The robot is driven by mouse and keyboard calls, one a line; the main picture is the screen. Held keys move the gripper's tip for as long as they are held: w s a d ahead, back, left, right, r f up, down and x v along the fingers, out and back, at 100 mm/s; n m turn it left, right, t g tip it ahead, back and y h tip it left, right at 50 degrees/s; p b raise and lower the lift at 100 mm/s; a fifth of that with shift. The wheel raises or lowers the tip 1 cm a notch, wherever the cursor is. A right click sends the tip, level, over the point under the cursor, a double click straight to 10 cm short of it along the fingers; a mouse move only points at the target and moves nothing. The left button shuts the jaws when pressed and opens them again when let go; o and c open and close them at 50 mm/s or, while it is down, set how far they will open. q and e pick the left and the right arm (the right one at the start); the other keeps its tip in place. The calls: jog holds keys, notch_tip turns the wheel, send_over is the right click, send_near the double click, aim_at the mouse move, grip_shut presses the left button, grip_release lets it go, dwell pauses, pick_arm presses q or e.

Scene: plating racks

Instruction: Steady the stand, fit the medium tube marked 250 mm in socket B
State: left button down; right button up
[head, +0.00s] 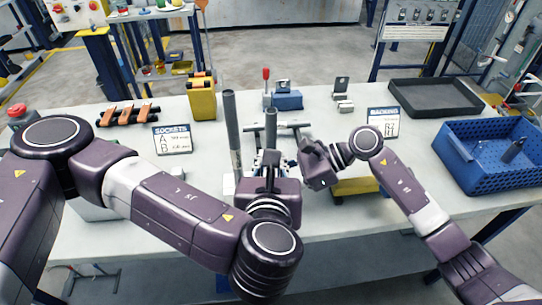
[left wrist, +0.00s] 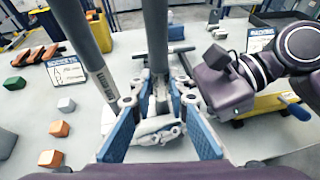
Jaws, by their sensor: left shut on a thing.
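A shorter grey tube (head: 271,125) stands upright in front of me; it also shows in the left wrist view (left wrist: 157,45). My left gripper (head: 270,160) is shut on it low down, with its blue-padded fingers on either side in the left wrist view (left wrist: 158,103). A taller grey tube (head: 232,120) stands upright just left of it, with small marking near its lower part that I cannot read. The pale stand (left wrist: 158,127) is partly hidden under my left gripper; the tubes' lower ends are unclear. My right gripper (head: 312,160) is just right of the stand, its fingers not clear.
A yellow block (head: 202,103) and orange-topped rack (head: 128,115) are at left. A black tray (head: 435,97) and blue crate (head: 480,170) are at right. Several small blocks (left wrist: 58,129) lie left of the stand.

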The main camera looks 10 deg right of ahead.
aim_at(271, 121)
pick_arm(q)
jog(key=shift+f, duration=0.25)
jog(key=c, duration=1.8)
grip_release()
jog(key=shift+o, duration=0.2)
notch_tip(271, 121, up, 10)
jog(key=shift+f, duration=0.1)
pick_arm(e)
jog(key=o, duration=1.4)
jog(key=shift+o, duration=0.2)
